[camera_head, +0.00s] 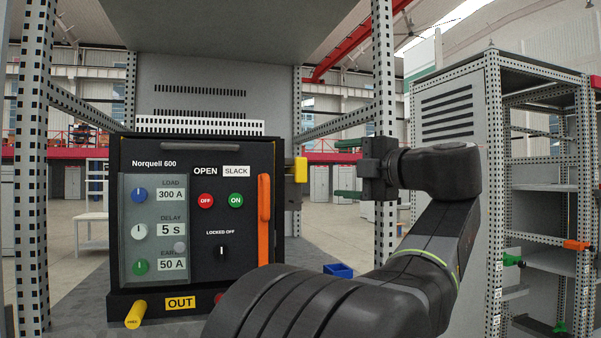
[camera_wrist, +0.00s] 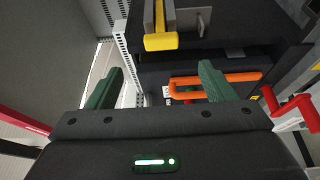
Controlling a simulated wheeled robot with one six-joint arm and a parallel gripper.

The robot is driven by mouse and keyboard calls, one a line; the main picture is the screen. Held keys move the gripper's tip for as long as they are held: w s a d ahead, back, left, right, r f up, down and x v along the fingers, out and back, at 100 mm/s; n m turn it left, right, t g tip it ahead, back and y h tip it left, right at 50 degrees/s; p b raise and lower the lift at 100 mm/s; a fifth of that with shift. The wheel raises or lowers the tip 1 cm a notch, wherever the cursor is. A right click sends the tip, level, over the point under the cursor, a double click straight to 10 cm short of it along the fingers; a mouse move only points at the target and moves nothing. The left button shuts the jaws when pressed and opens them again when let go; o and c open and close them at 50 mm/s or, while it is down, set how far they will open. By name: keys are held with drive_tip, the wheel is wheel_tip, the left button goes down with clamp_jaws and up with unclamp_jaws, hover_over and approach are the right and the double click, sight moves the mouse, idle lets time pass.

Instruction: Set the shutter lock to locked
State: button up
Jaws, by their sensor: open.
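The Norquell 600 breaker unit (camera_head: 212,158) stands in a cabinet frame. A yellow block (camera_head: 301,170) on a dark bracket sticks out at its right side; no label marks it as the shutter lock. In the wrist view a yellow tab (camera_wrist: 161,42) sits on a grey bracket, ahead of my fingers. A black knob (camera_head: 222,251) under "LOCKED OFF" on the front points straight up. My gripper (camera_head: 346,168) is open and empty, right of the yellow block and apart from it. Its green fingers point left; they also show in the wrist view (camera_wrist: 160,82).
An orange handle (camera_head: 264,219) stands upright on the unit's right front; it also shows in the wrist view (camera_wrist: 240,78). A yellow cylinder (camera_head: 136,314) juts out below, beside an "OUT" sign (camera_head: 180,303). A perforated post (camera_head: 384,80) rises behind my gripper.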

sight(304, 170)
drive_tip(key=p+x, duration=0.3)
drive_tip(key=x, duration=1)
drive_tip(key=shift+w+a+f, duration=0.1)
drive_tip(key=shift+w+a, duration=0.05)
drive_tip(key=shift+a, duration=0.2)
